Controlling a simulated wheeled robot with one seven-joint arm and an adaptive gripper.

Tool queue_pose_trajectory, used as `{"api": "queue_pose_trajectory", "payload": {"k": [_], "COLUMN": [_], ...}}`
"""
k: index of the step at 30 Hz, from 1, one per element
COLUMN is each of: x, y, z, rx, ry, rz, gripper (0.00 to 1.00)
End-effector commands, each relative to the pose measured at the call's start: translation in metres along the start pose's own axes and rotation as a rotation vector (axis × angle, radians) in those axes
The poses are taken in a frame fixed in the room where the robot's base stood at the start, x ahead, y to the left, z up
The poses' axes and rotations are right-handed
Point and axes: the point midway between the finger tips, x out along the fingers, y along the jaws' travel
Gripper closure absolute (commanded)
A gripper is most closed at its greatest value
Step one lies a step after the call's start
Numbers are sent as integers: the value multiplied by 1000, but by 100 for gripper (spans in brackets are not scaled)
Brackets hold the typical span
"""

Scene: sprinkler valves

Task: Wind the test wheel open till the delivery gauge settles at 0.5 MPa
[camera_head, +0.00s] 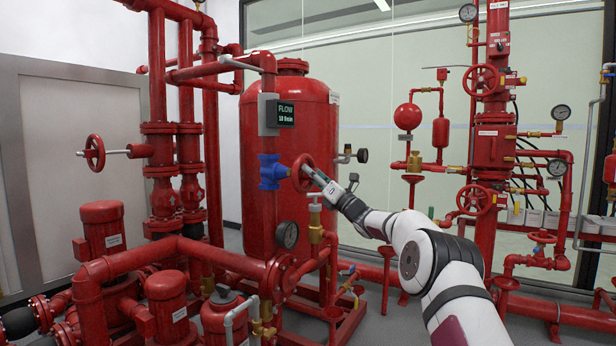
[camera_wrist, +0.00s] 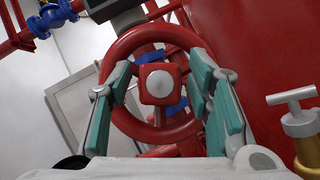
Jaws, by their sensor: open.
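A red handwheel (camera_head: 303,172) sits at the outer end of a blue valve body (camera_head: 271,172), in front of the large red tank. In the wrist view the wheel's rim (camera_wrist: 120,55) and its square hub with a pale centre (camera_wrist: 160,83) face me. My gripper (camera_head: 312,173) is at the wheel. Its teal-padded fingers (camera_wrist: 163,68) are spread on either side of the hub; whether they touch the rim I cannot tell. A round gauge (camera_head: 287,234) hangs below the wheel, its reading too small to make out. A box (camera_head: 279,114) displays FLOW and what looks like 18 l/min.
A brass fitting with a pale T-handle (camera_wrist: 300,125) stands right of my gripper. The red tank (camera_head: 290,130) is close behind the wheel. Another red handwheel (camera_head: 95,153) is at the left. Pumps and pipes fill the floor below.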

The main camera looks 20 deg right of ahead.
Motion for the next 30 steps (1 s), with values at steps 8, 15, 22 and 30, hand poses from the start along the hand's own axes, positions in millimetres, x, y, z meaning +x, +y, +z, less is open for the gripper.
{"api": "queue_pose_trajectory", "payload": {"k": [8,15,22,30], "x": [-30,-54,-57,-49], "y": [-1,-1,0,7], "z": [18,33,35,39], "rx": [0,-1,0,44], "ry": [0,0,-1,5], "rz": [-3,-2,-1,-42], "gripper": [54,54,54,54]}}
